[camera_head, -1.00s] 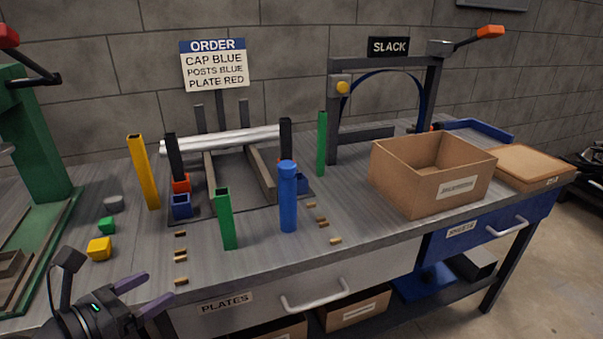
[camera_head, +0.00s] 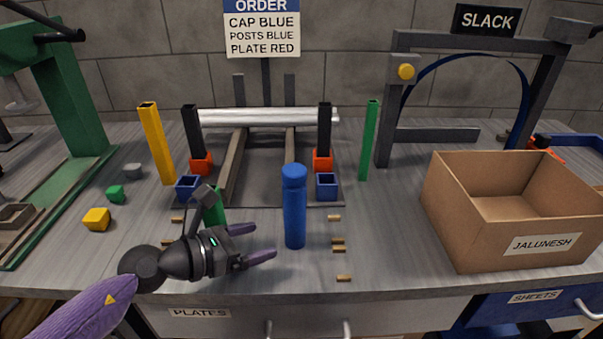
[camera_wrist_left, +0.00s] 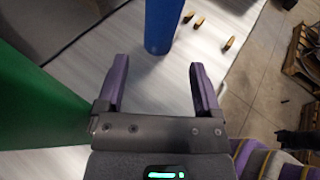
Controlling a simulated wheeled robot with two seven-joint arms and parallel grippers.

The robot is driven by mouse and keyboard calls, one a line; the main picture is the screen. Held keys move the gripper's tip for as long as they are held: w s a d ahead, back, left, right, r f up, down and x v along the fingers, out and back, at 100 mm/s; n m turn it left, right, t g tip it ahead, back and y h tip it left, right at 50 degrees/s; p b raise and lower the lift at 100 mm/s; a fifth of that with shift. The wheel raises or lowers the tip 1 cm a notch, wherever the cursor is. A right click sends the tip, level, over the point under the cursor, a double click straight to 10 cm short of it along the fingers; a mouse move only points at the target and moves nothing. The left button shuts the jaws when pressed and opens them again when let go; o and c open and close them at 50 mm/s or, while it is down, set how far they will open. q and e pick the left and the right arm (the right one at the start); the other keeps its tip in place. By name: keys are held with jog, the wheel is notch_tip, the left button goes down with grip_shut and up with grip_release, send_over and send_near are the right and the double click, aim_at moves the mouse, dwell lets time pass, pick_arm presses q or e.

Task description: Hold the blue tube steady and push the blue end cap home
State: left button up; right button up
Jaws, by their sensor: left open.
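The blue tube (camera_head: 294,218) stands upright near the front middle of the bench. The blue end cap (camera_head: 294,173) sits on its top; a rim shows below it, but I cannot tell how deep it is seated. My left gripper (camera_head: 264,241) is open and empty, low over the bench just left of the tube, its fingers pointing at it. In the left wrist view, the lower part of the tube (camera_wrist_left: 160,25) stands ahead of the gap between the open fingers (camera_wrist_left: 159,70), apart from them. The right gripper is not in view.
A green post (camera_head: 215,213) stands close behind my left gripper, partly hidden by it. Small brass pieces (camera_head: 338,240) lie right of the tube. A fixture with silver rods (camera_head: 265,117) is behind. A cardboard box (camera_head: 470,225) stands at right, a yellow post (camera_head: 156,145) at left.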

aim_at(286, 233)
pick_arm(q)
jog(key=b+x, duration=0.1)
jog(key=x, duration=0.5)
jog(key=shift+w+d+f+b, duration=0.1)
jog(key=shift+d+f+b, duration=0.1)
jog(key=shift+b, duration=0.1)
jog(key=shift+w+d+f, duration=0.15)
jog(key=shift+w+d, duration=0.15)
jog(key=shift+d, duration=0.05)
jog(key=c, duration=0.7)
jog(key=shift+c, duration=0.6)
